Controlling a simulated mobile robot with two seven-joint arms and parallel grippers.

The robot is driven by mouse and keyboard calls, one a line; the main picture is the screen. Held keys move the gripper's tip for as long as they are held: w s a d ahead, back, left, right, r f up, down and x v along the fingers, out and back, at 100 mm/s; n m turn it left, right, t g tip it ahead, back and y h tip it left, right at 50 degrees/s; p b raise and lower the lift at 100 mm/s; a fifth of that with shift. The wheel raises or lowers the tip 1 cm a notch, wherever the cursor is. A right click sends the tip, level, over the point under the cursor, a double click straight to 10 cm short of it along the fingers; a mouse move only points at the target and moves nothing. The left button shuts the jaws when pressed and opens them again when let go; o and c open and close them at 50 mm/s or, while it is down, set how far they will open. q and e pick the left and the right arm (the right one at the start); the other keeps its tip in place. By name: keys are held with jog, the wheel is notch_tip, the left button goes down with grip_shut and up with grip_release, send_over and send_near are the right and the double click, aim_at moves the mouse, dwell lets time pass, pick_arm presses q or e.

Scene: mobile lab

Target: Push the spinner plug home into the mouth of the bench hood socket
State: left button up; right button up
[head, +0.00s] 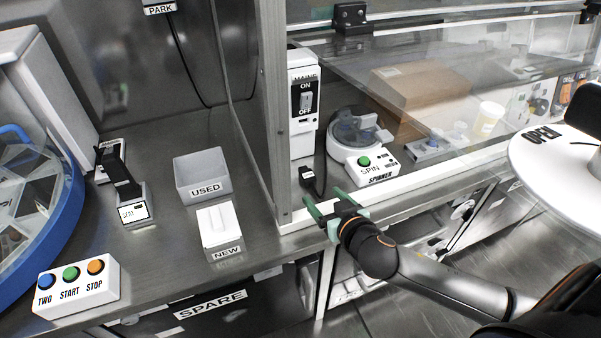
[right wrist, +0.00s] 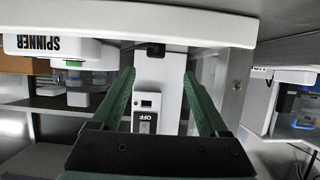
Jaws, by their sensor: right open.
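A white mains box (head: 304,112) with an ON/OFF switch stands inside the hood at its left post. It also shows in the right wrist view (right wrist: 147,146), with a small dark opening by the OFF label that may be the socket mouth. A small black plug (head: 307,173) with a dark cord lies low in front of the box; its seating is unclear. A dark piece, probably the plug (right wrist: 155,49), shows beyond my fingers in the wrist view. The white spinner (head: 370,164) with a green button stands to the right. My right gripper (head: 331,204) is open and empty at the hood's front sill, short of the plug.
The metal hood post (head: 271,110) and a clear raised sash (head: 440,75) bound the opening. Left of the post are a grey USED bin (head: 202,175), a white NEW box (head: 219,231) and a button box (head: 77,287). A cardboard box (head: 420,97) stands deeper in the hood.

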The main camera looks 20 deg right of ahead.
send_near(308, 175)
jog(key=w+f, duration=0.2)
jog(key=w, duration=0.1)
jog(key=shift+a+f, duration=0.1)
jog(key=shift+a, duration=0.15)
jog(key=w, duration=0.2)
jog(key=w+d+f, duration=0.1)
jog(key=w, duration=0.1)
jog(key=shift+w, duration=0.1)
jog(key=shift+w+f, duration=0.15)
jog(key=shift+w, duration=0.25)
jog(key=shift+c, duration=0.4)
grip_shut()
